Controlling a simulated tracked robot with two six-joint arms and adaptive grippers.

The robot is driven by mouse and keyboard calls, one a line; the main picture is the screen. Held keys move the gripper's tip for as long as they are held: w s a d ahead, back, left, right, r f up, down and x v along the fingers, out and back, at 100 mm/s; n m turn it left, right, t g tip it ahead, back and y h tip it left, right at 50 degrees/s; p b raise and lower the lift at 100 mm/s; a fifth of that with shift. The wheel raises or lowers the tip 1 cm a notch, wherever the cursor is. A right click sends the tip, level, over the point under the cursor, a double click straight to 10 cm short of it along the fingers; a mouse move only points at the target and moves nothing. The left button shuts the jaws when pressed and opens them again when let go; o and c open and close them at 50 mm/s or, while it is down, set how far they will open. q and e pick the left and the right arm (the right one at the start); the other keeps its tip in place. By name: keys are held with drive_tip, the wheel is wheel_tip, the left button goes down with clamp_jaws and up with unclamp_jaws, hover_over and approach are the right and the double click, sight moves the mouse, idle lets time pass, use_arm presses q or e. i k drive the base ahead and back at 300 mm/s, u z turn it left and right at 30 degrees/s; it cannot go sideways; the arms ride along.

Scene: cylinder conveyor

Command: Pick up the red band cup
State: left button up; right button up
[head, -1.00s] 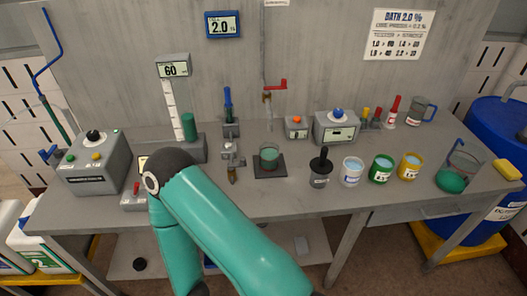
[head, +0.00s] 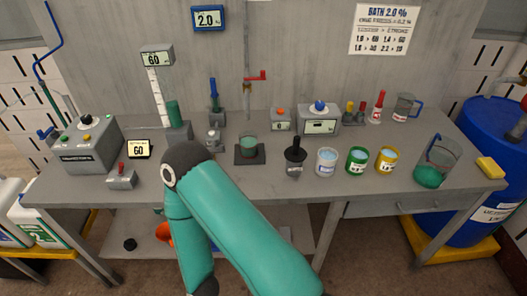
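No cup with a clearly red band shows in the head view. A row of cups stands on the bench's right half: a pale cup with a bluish label (head: 326,162), a green cup (head: 357,161) and a yellow cup (head: 386,162). A clear jug with a blue handle and a small reddish mark (head: 403,107) stands behind them. One of my teal arms crosses the front of the bench, its elbow raised and its far link pointing down below the bench edge. Neither gripper is in view.
A dark plunger-like pot (head: 294,157) stands left of the cups. A beaker on a dark pad (head: 249,147) is left of that. A larger jug with green contents (head: 434,163) and a yellow block (head: 490,167) are at right. An orange thing (head: 163,234) shows partly under the bench (head: 230,190).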

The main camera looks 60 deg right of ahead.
sight(249, 147)
drive_tip(key=z, duration=1)
drive_tip(key=i, duration=0.1)
drive_tip(key=z, duration=0.15)
